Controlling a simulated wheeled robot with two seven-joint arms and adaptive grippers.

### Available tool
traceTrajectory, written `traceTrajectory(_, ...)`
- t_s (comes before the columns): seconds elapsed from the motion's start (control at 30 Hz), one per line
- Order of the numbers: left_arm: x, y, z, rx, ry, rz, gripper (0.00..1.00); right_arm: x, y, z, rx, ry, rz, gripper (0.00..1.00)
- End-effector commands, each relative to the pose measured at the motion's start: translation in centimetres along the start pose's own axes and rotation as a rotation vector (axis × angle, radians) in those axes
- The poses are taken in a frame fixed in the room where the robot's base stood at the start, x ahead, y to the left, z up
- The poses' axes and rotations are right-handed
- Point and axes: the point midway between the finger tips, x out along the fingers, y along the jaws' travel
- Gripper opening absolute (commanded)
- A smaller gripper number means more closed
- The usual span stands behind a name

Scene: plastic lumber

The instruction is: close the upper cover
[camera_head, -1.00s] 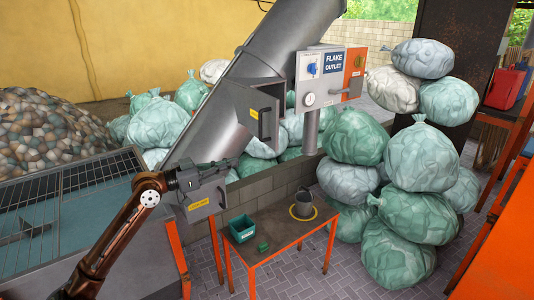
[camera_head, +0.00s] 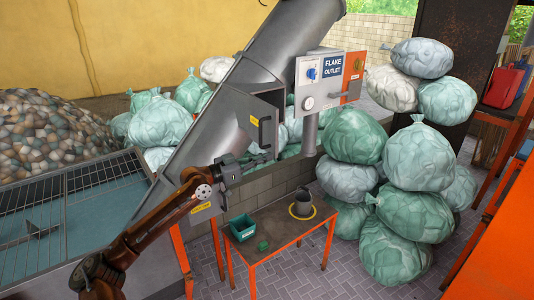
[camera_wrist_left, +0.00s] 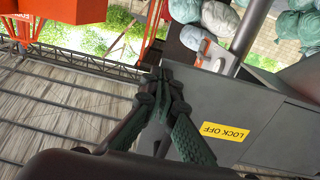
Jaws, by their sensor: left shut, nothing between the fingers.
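The upper cover (camera_head: 264,118) is a grey hinged panel with a yellow label and a dark handle. It stands swung out from the sloping metal tube (camera_head: 232,95). A lower grey cover (camera_head: 205,208), also with a yellow label, is partly behind my left arm. My left gripper (camera_head: 266,159) is shut and empty, just below the upper cover. In the left wrist view, the closed fingers (camera_wrist_left: 161,76) lie beside a grey panel (camera_wrist_left: 262,117) marked LOCK OFF. I cannot tell whether they touch it, or which cover it is.
A grey control box (camera_head: 318,80) labelled FLAKE OUTLET stands right of the tube. Filled bags (camera_head: 408,215) are stacked at the right. A low block wall (camera_head: 265,188) runs behind the table.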

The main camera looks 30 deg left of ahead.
Motion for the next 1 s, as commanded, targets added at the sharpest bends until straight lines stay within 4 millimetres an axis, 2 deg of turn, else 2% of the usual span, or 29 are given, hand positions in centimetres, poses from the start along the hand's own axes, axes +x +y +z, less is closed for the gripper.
traceTrajectory(0.13, 0.8, 0.0, -0.1, 0.000, 0.001, 0.000, 0.00, -0.5, 0.0, -0.1, 0.000, 0.000, 0.000, 0.40)
traceTrajectory(0.67, 1.3, 0.1, 0.0, 0.000, 0.001, 0.001, 0.00, -0.5, -0.2, -0.1, 0.001, 0.000, -0.002, 0.40)
traceTrajectory(0.87, 3.0, 0.3, 0.0, -0.001, 0.002, 0.001, 0.00, -0.5, -0.2, -0.1, 0.001, 0.000, -0.002, 0.40)
traceTrajectory(1.0, 5.1, 0.5, 0.0, -0.003, 0.004, 0.002, 0.00, -0.5, -0.2, -0.1, 0.001, 0.000, -0.002, 0.40)
